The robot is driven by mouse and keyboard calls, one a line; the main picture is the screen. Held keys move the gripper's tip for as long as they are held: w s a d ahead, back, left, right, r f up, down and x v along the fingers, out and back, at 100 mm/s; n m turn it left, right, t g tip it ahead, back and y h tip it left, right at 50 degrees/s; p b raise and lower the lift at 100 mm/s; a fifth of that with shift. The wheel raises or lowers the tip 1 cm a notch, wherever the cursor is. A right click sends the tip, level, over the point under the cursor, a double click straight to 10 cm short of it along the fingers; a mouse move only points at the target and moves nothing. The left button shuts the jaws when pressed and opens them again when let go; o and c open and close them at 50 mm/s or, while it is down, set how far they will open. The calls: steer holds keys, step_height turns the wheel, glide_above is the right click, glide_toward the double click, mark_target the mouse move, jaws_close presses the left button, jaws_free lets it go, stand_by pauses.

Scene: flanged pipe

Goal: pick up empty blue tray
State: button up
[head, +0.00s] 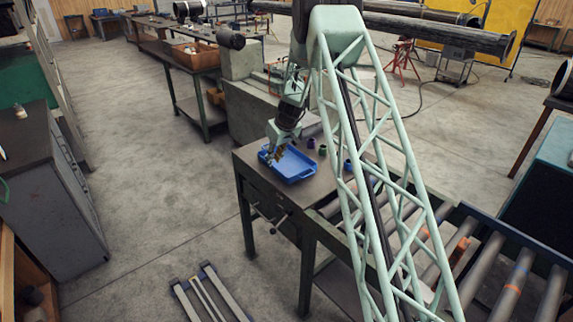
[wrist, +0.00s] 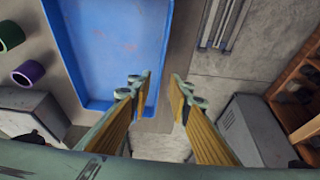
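The blue tray (head: 294,164) lies on the dark table top, and its inside looks empty. In the wrist view the tray (wrist: 112,40) fills the upper middle. My gripper (head: 274,156) is at the tray's left edge in the head view. In the wrist view my gripper (wrist: 160,80) is open and empty, with yellow-padded fingers. Its left finger is over the tray's inside, and its right finger is beyond the tray's right wall. I cannot tell whether the fingertips reach below the rim.
Small ring-shaped pieces stand beside the tray, including a green one (wrist: 10,34) and a purple one (wrist: 28,73). The table (head: 246,158) has a narrow free strip at the tray's left. A roller conveyor (head: 512,275) adjoins at the right. Metal bars (head: 208,295) lie on the floor.

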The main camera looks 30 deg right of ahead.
steer(key=shift+p+x, duration=0.5)
steer(key=shift+x, duration=2)
steer(key=shift+s+a, duration=0.1)
steer(key=shift+c, duration=0.2)
jaws_close()
steer(key=shift+r, duration=0.1)
